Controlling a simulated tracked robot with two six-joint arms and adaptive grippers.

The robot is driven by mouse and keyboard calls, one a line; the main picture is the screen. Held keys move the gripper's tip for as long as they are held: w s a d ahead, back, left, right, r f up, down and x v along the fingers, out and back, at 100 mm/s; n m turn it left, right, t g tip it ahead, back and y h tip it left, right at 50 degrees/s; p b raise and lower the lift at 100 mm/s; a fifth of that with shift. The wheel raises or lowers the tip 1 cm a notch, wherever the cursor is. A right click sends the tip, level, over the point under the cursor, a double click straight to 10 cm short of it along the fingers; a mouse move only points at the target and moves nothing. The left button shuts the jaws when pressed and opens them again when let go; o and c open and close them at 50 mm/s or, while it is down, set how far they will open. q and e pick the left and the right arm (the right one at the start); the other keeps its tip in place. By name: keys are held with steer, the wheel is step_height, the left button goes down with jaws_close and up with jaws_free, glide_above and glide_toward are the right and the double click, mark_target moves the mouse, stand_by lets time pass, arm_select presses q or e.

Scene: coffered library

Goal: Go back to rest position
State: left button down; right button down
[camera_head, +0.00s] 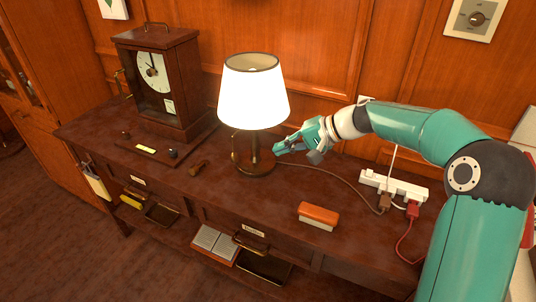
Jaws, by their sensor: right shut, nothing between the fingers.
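My right arm comes in from the right, bent over the desk (262,204). My right gripper (277,149) is shut and empty, close to the right side of the lamp (254,95) near its base. I cannot tell whether it touches the lamp stem. The lamp's white shade is lit. My left gripper is not in view.
A wooden clock (157,80) stands at the back left of the desk. A white power strip (394,186) with brown and red plugs lies at the right, below my arm. An orange-topped brush (318,215) lies near the front edge. Drawers below stand open.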

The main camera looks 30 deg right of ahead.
steer(key=shift+s+d+r, duration=0.35)
steer(key=shift+d+r, duration=0.05)
